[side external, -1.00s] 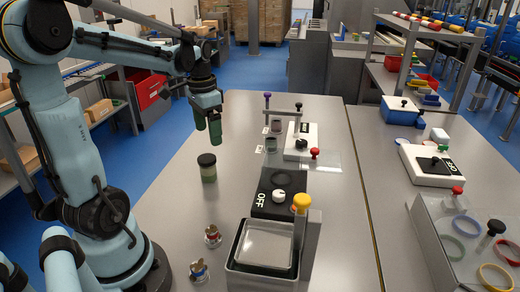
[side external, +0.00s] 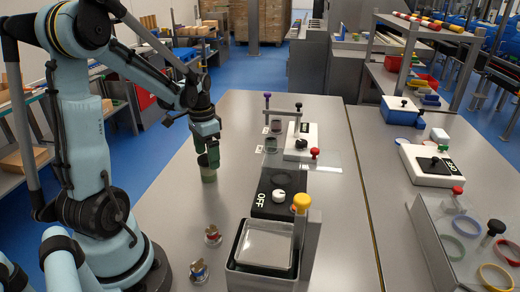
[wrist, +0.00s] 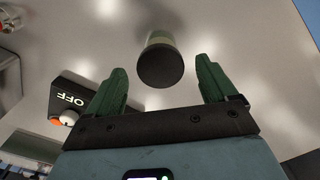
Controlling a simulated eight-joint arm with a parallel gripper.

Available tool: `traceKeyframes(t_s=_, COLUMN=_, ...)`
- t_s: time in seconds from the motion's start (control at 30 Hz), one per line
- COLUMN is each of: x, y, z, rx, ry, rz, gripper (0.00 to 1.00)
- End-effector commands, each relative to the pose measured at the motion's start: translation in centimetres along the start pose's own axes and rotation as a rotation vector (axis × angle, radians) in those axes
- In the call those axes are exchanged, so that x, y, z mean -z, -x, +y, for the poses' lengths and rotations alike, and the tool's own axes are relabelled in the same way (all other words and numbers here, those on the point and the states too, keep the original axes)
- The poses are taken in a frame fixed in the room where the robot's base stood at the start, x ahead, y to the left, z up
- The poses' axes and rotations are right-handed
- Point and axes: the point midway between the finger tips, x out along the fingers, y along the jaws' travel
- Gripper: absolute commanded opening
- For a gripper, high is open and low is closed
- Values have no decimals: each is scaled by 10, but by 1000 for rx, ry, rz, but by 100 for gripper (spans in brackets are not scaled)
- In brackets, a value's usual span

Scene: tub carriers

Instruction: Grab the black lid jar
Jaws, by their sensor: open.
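The jar has a black lid and a green, see-through body. In the side view its lower body (side external: 208,175) shows below my gripper (side external: 208,154), whose green fingers hide the lid. In the wrist view the round black lid (wrist: 160,67) faces the camera between the two green fingers of my gripper (wrist: 160,78). The fingers are spread, with a gap on each side of the lid. The jar stands upright on the grey table. I cannot tell whether the fingertips are level with the lid.
To the right are a black OFF box (side external: 272,195) with a white knob and a grey tub (side external: 240,272). The table left of the jar is clear.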

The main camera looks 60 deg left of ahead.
Motion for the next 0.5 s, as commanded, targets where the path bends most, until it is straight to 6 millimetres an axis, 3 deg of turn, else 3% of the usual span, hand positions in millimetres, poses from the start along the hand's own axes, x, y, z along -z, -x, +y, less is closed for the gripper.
traceKeyframes(t_s=0.3, x=-2, y=-37, z=-1, rx=0, ry=0, rz=0, gripper=85)
traceKeyframes(t_s=0.5, x=-2, y=-44, z=-1, rx=0, ry=0, rz=1, gripper=85)
